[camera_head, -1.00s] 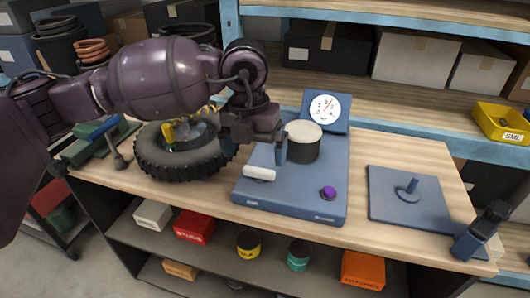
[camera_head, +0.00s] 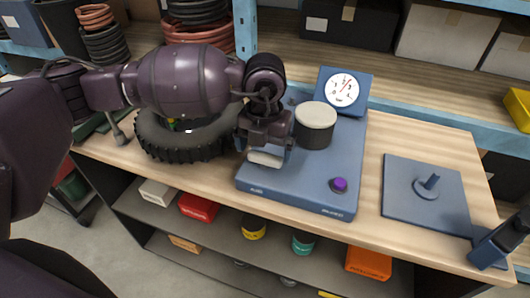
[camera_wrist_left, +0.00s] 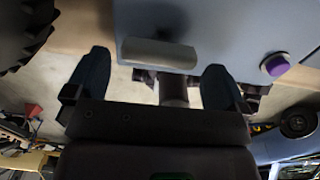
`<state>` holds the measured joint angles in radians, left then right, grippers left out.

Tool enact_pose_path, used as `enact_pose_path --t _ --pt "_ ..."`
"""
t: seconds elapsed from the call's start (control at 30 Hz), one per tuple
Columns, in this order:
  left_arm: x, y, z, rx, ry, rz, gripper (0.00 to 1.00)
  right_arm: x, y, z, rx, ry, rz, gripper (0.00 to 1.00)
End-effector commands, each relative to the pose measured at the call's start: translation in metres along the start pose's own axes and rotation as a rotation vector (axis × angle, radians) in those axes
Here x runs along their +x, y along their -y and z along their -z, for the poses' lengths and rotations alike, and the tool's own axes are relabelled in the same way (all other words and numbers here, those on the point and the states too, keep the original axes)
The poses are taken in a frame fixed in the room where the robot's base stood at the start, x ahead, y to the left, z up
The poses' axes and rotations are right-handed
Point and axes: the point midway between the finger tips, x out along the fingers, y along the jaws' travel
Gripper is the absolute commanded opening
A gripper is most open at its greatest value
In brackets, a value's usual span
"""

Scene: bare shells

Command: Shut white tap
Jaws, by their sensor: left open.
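The white tap (camera_head: 266,158) is a short, pale rounded bar at the front left of a blue base unit (camera_head: 290,193) on the bench. My left gripper (camera_head: 265,148) is right at the tap in the head view and partly covers it. In the left wrist view the tap (camera_wrist_left: 160,54) lies crosswise between and just ahead of the open fingertips of my left gripper (camera_wrist_left: 157,62). Nothing is held. I cannot tell whether a finger touches the tap.
On the blue unit stand a dark canister with a white lid (camera_head: 316,117), a dial gauge (camera_head: 343,89) and a purple knob (camera_head: 339,185). A tire (camera_head: 185,138) lies close on the left. A blue plate with a peg (camera_head: 402,205) lies on the right.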

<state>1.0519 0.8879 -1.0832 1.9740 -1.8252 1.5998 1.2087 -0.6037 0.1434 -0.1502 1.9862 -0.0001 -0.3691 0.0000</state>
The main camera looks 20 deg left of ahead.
Motion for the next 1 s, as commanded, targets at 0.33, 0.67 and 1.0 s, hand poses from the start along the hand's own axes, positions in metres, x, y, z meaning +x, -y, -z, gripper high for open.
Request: enact_pose_path --t 0.33,0.67,1.0 --pt "0.022 0.0 0.0 0.0 0.0 0.001 1.0 0.003 0.001 0.011 -0.002 -0.021 0.002 0.0" --pt "0.022 0.0 0.0 0.0 0.0 0.0 0.85 0.0 0.0 0.005 -0.001 -0.011 0.001 0.0" --pt "0.022 0.0 0.0 0.011 0.0 0.0 0.61 -0.002 0.0 -0.004 0.001 0.007 -0.001 0.0"
